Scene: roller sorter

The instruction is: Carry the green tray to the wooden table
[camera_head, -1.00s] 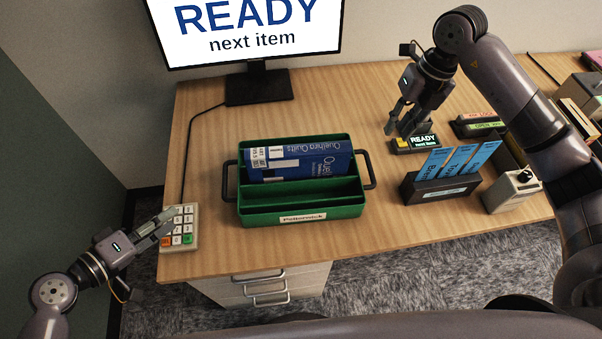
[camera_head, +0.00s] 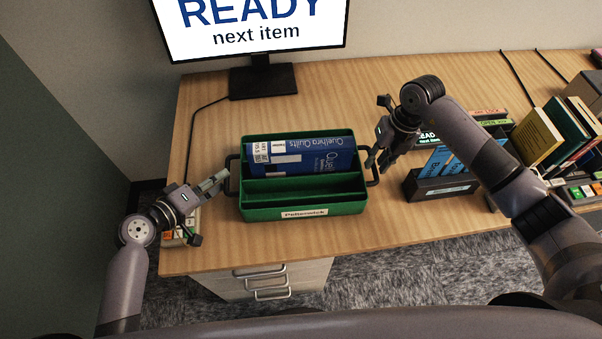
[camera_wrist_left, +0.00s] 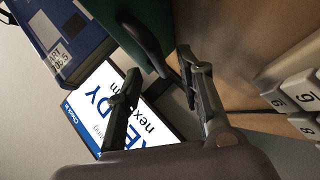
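The green tray (camera_head: 303,208) stands on a wood-topped desk (camera_head: 300,240), with a blue book (camera_head: 300,160) lying in its back compartment and its front compartment empty. It has a dark handle at each end. My left gripper (camera_head: 220,181) is at the left handle (camera_head: 230,172); in the left wrist view its fingers (camera_wrist_left: 158,70) are apart, with the handle (camera_wrist_left: 146,40) just beyond the tips. My right gripper (camera_head: 377,164) is close beside the right handle (camera_head: 374,177), fingers seemingly apart; contact cannot be told. No other wooden table shows.
A monitor (camera_head: 262,80) stands behind the tray. A keypad (camera_head: 178,233) is under my left gripper. A black holder with blue cards (camera_head: 440,188) is right of the tray, with books (camera_head: 540,135) further right. Bare desk lies in front of the tray.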

